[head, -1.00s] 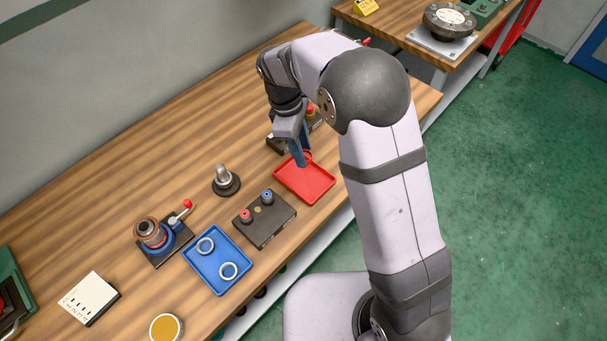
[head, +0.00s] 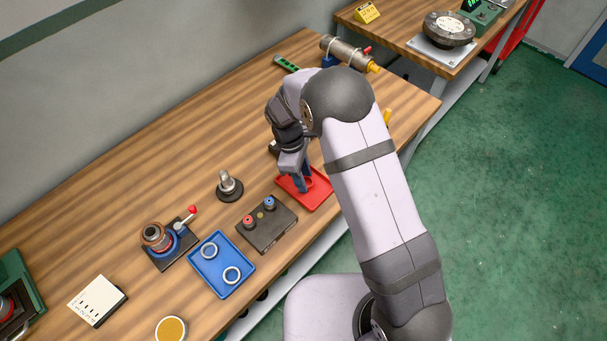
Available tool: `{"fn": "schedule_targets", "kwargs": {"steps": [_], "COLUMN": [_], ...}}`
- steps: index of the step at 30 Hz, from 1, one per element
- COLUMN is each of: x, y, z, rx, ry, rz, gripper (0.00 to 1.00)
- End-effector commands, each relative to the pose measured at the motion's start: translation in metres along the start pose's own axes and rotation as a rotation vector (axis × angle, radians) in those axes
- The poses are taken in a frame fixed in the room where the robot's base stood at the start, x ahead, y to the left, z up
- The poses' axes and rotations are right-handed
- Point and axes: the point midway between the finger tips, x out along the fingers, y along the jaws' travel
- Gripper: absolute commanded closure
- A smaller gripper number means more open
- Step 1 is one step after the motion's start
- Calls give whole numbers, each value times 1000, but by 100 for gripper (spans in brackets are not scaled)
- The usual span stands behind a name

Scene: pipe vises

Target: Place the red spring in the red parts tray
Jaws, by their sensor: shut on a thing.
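The red parts tray (head: 318,199) lies on the bench near its front edge. My gripper (head: 303,189) points down at the tray, with its blue fingertips low over the tray's left half. It is shut on the red spring (head: 309,183), of which only a small red curved part shows beside the fingers. The red of the spring blends with the tray, so I cannot tell whether it touches the tray floor. My arm covers the tray's right side.
A dark block with red and blue knobs (head: 266,225) stands just left of the tray. Further left are a blue tray (head: 221,265) with two rings, a small vise (head: 168,243) and a grey post (head: 228,187). A pipe in a vise (head: 345,52) stands at the back.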

Motion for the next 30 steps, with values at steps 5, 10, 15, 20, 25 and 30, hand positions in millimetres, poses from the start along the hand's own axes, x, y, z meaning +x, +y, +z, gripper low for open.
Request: {"fn": "schedule_targets", "kwargs": {"steps": [5, 10, 15, 20, 25, 30], "x": [2, 3, 4, 4, 4, -3], "y": [0, 0, 0, 0, 0, 1], "z": [-1, -1, -1, -1, -1, -1], "rx": [0, 0, 0, 0, 0, 0], "ry": [1, 1, 1, 1, 1, 2], "rz": [1, 1, 1, 0, 0, 3], "gripper": [94, 94, 53, 48, 48, 48]}}
